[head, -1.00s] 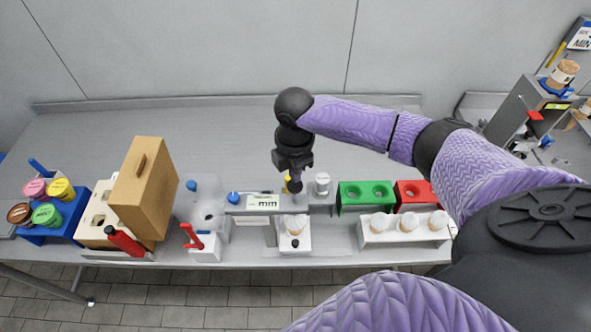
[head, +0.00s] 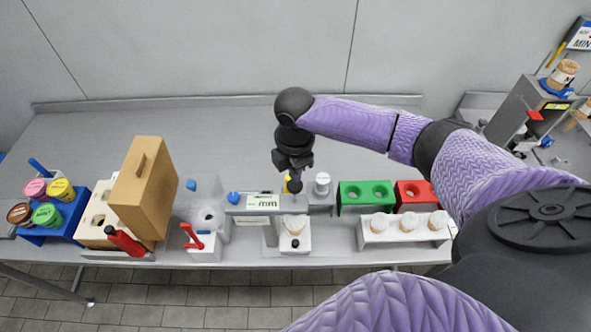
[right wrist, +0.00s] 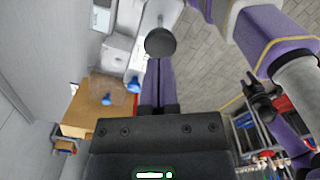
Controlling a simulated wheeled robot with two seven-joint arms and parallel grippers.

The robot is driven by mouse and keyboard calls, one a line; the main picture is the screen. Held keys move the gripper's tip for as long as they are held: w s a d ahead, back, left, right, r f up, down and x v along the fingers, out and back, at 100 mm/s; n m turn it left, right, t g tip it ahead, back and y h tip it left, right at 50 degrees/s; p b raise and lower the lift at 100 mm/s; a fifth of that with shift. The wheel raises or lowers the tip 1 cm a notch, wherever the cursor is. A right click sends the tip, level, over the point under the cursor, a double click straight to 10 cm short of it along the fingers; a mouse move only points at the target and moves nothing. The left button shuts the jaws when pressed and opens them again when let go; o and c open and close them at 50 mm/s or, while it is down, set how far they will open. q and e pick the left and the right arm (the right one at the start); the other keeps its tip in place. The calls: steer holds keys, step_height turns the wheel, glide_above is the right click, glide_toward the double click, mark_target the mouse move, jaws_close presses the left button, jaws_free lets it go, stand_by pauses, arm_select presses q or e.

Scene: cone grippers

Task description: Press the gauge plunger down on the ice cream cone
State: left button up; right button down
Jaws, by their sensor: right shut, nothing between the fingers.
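The gauge stands at the middle of the table's front part, with a white display (head: 262,202) marked in mm. A dark round plunger knob (head: 297,187) shows at the right of the display, and again at the fingertips in the right wrist view (right wrist: 160,42). An ice cream cone (head: 295,224) stands in a white holder (head: 296,243) below the knob in the picture. My right gripper (head: 295,179) is shut and empty, pointing down just over the knob. Whether its tips touch the knob is unclear. The plunger's lower end is hard to make out.
A tan case (head: 143,190) and a clear machine with a red lever (head: 192,236) stand at left. A green block (head: 365,195), a red block (head: 411,193) and a white rack (head: 404,236) with three cones stand at right. The table behind is clear.

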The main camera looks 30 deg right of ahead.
mark_target(295, 185)
steer(key=shift+f+b, duration=1.1)
steer(key=shift+f, duration=0.75)
step_height(295, 185, up, 13)
steer(key=p, duration=1.1)
